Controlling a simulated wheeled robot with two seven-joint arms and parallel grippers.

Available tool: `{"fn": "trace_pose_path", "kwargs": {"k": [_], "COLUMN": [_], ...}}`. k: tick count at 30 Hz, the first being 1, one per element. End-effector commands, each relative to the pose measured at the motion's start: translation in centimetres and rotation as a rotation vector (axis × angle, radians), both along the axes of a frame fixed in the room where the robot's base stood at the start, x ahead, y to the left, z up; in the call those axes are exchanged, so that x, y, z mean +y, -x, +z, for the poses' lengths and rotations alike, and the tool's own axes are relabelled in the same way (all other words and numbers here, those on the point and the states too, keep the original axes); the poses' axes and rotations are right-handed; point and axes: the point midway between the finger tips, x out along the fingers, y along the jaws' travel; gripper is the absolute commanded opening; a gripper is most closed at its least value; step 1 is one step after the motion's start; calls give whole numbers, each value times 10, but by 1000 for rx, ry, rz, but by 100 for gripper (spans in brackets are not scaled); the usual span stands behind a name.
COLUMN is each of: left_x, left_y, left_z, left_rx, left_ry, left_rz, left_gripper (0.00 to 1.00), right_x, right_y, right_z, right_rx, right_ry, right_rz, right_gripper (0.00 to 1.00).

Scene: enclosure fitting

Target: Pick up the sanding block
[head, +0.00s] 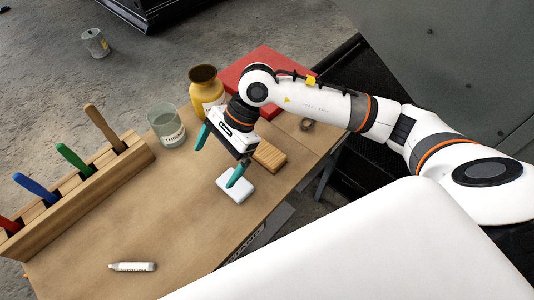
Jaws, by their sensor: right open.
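My right gripper (218,158) is open above the table, its two teal fingers spread wide with nothing between them. A tan, wood-coloured block (271,156) lies on the table just right of the gripper, partly hidden by it; it may be the sanding block. A white block with rounded corners (236,188) lies below the right-hand finger, which overlaps it in the picture; I cannot tell whether they touch. I cannot be sure which of the two is the sanding block. My left gripper is not in view.
A wooden rack (85,190) holding several coloured handles stands at the left. A glass jar (168,128), yellow vase (205,90) and red case (261,68) stand behind the gripper. A white tube (132,267) lies in front. The table's middle (160,205) is clear.

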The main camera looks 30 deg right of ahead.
Motion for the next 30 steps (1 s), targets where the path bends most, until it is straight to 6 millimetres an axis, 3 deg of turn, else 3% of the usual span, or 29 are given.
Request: {"fn": "trace_pose_path", "kwargs": {"k": [3, 6, 10, 14, 24, 30], "left_x": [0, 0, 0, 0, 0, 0], "left_y": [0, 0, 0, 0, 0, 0], "left_z": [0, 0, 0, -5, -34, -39], "left_rx": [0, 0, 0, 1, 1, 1], "left_ry": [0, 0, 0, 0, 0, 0], "left_rz": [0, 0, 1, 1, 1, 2], "left_gripper": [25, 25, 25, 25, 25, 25], "right_x": [-59, -98, -126, -133, -132, -134], "right_y": [-20, -31, -36, -37, -37, -37], "right_z": [-11, -12, -9, -16, -72, -84], "right_rx": [-60, -77, -80, -78, -77, -76], "right_ry": [284, 457, 579, 609, 604, 604], "right_rz": [48, 68, 76, 80, 79, 80], "right_gripper": [100, 100, 100, 100, 100, 100]}}
